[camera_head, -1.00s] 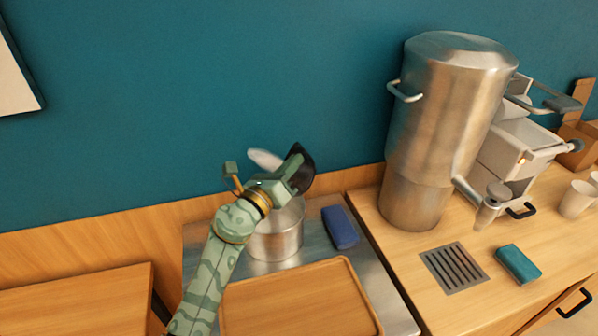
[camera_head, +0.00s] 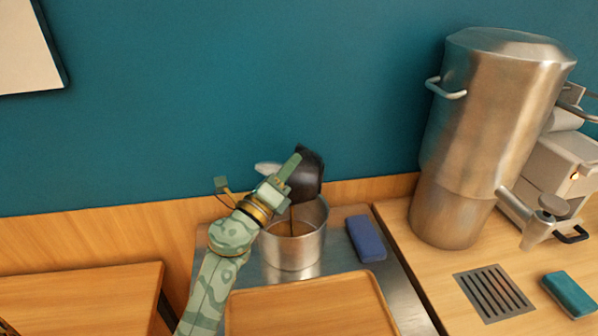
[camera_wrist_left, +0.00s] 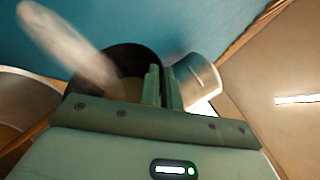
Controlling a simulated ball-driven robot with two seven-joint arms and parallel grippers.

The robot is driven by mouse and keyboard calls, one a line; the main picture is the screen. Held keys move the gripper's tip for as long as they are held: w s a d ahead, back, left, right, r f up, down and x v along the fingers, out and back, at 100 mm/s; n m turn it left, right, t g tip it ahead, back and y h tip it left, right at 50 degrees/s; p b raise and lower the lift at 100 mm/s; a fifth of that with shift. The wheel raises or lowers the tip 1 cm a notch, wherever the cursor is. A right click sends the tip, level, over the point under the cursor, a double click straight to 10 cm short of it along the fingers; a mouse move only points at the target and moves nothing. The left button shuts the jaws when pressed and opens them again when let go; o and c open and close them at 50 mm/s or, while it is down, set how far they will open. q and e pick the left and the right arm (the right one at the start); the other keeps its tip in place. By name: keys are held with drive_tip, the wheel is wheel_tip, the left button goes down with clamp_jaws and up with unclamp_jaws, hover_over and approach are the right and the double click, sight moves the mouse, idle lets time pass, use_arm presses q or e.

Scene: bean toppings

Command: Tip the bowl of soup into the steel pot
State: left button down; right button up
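The black bowl (camera_head: 309,172) is held tilted steeply over the steel pot (camera_head: 293,252). It also shows as a dark round shape in the left wrist view (camera_wrist_left: 118,60). My left gripper (camera_head: 287,174) is shut on the bowl's edge, above the pot; its fingers (camera_wrist_left: 162,86) show in the left wrist view. A thin dark stream runs from the bowl down into the pot, and brown soup (camera_head: 290,229) shows inside the pot. The bowl's inside is mostly hidden in the head view. My right gripper is not in view.
The pot stands on a metal counter behind a wooden tray (camera_head: 312,308). A blue sponge (camera_head: 366,239) lies right of the pot. A tall steel urn (camera_head: 480,130) stands further right, near a drain grille (camera_head: 494,293) and a teal sponge (camera_head: 569,294). A pale blurred shape is unclear.

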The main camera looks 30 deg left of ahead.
use_arm(q)
drive_tip(key=shift+s+a+f+n+t+y+b, duration=0.15)
drive_tip(key=shift+s+a+n+t+y+b, duration=0.15)
drive_tip(key=shift+a+n+b, duration=0.35)
drive_tip(key=shift+s+a+f+n+t+y+b, duration=0.15)
drive_tip(key=shift+a+n+y+b, duration=0.25)
drive_tip(key=shift+n, duration=0.4)
drive_tip(key=shift+s+a+f+n+t+y+b, duration=0.1)
drive_tip(key=shift+a+n+t+y+b, duration=0.25)
drive_tip(key=shift+a+n, duration=0.35)
drive_tip(key=shift+d, duration=0.1)
